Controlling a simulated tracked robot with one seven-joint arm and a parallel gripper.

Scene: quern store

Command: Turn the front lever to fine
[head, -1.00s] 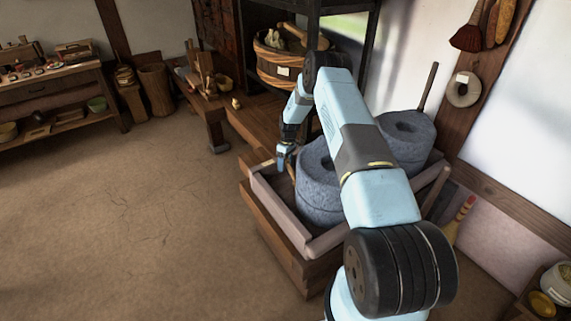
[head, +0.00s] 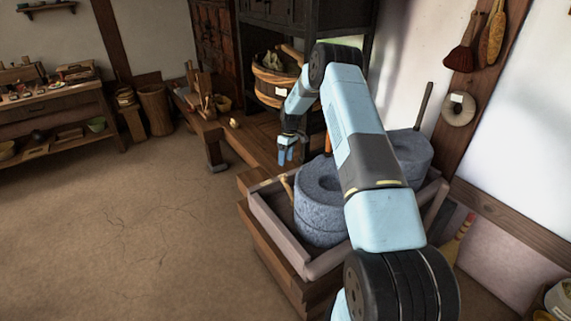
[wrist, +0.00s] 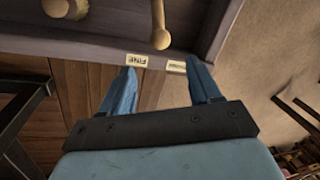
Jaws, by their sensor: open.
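The front lever (head: 287,184) is a pale wooden peg by the near grey quern stone (head: 324,203). In the wrist view the lever's round knob (wrist: 160,39) points at the tray rim, over the gap between two labels. The fine label (wrist: 137,60) is left of it and reads upside down; the other label (wrist: 176,66) is right of it, too small to read surely. My gripper (head: 287,153) is open and empty, above the tray's far left corner in the head view. In the wrist view its fingers (wrist: 162,88) lie apart from the knob, one on each side below it.
The quern stands in a wooden tray (head: 275,230) whose raised rim lies close to my gripper. A second stone (head: 407,150) with an upright handle stands behind. A wooden tub (head: 275,85) and a low bench (head: 215,135) are beyond. The floor at left is clear.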

